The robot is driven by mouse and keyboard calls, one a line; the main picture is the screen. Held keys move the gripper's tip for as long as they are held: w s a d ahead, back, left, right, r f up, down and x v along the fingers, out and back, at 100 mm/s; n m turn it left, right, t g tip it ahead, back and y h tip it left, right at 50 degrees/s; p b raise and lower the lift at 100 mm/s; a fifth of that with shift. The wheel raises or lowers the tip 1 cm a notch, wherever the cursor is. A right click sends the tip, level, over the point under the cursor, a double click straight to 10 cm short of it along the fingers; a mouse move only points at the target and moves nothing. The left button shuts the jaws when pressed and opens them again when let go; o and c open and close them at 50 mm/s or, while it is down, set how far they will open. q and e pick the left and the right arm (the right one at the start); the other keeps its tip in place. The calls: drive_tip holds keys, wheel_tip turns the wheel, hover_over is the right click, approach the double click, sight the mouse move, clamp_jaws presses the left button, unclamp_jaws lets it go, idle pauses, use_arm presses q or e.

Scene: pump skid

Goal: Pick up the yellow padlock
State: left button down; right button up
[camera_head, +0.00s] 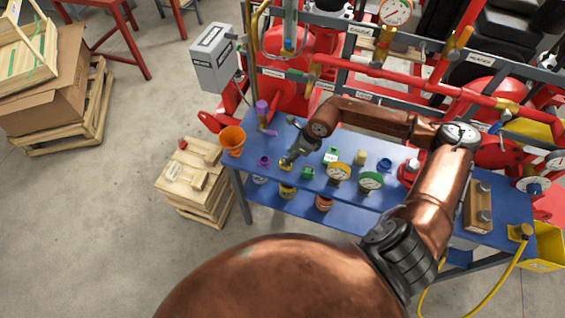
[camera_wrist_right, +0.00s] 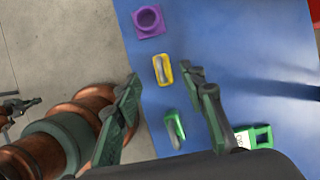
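The yellow padlock (camera_wrist_right: 162,69), a small yellow body with a grey part along its middle, lies on the blue bench top. In the head view it (camera_head: 285,164) is partly hidden by my gripper. My right gripper (camera_head: 291,160) is above it. In the right wrist view my right gripper (camera_wrist_right: 161,80) is open, with its fingertips spread to either side of the padlock and nothing held. A small dark claw-like shape at that view's left edge may be my left gripper; its fingers are too small to read.
A purple piece (camera_wrist_right: 149,22) and a green padlock-like piece (camera_wrist_right: 175,130) flank the yellow one closely. A green tagged block (camera_wrist_right: 252,137) lies to the right. An orange cup (camera_head: 232,140) stands at the bench's left end. Gauges (camera_head: 339,173) stand right of the gripper. Red pipework rises behind.

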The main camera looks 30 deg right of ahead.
drive_tip(key=shift+s+a+f, duration=0.1)
drive_tip(key=shift+f, duration=0.6)
drive_tip(key=shift+d+p+x, duration=0.15)
drive_tip(key=shift+p+x, duration=0.1)
drive_tip(key=shift+x, duration=1.1)
drive_tip(key=shift+d+p+x, duration=0.15)
drive_tip(key=shift+p+x, duration=0.05)
drive_tip(key=shift+x, duration=1.15)
drive_tip(key=shift+c, duration=0.6)
clamp_jaws()
